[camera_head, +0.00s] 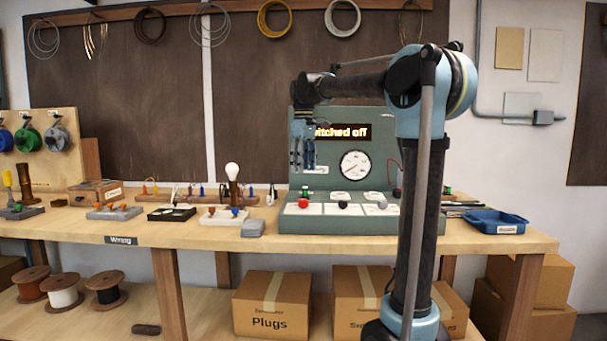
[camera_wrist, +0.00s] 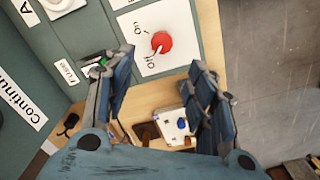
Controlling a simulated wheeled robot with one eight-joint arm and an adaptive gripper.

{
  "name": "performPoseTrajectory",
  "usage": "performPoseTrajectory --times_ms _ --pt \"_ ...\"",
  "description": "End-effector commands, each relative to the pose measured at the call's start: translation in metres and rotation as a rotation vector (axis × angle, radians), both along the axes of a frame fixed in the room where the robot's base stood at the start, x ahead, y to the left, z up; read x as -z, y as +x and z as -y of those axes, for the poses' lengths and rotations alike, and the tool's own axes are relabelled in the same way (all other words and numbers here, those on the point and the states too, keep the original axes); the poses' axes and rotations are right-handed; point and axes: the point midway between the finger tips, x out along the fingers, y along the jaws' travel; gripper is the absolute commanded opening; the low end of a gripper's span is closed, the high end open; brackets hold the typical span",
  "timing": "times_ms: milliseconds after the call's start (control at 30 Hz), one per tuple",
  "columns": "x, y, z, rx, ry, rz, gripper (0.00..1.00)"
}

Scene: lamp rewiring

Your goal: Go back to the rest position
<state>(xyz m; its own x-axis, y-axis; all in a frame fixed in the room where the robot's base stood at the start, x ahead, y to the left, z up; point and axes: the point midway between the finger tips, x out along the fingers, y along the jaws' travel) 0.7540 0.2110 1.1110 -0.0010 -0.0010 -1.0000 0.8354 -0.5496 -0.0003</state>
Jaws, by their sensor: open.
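My gripper (camera_head: 302,158) hangs fingers down in front of the green test panel (camera_head: 300,120), above the bench top. In the wrist view my gripper (camera_wrist: 164,78) has its two fingers spread apart, with nothing between them. The panel's red switch knob (camera_wrist: 161,42) lies beyond the fingertips, beside "On" and "Off" labels. In the head view the red knob (camera_head: 303,203) is below the gripper, clear of it. The panel display reads "switched off", its first letters hidden by my gripper.
A lamp with a white bulb (camera_head: 232,170) stands on a white base (camera_head: 223,215) left of the panel. A blue tray (camera_head: 497,222) is at the bench's right end. Small parts and holders cover the left bench (camera_head: 75,225). Boxes and wire spools sit below.

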Motion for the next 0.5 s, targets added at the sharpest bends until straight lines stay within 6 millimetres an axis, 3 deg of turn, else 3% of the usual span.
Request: performPoseTrajectory --times_ms 167,500 --pt "0.009 -0.015 0.017 0.046 0.003 0.008 0.51" --pt "0.061 -0.084 0.088 0.265 0.021 0.049 0.51"
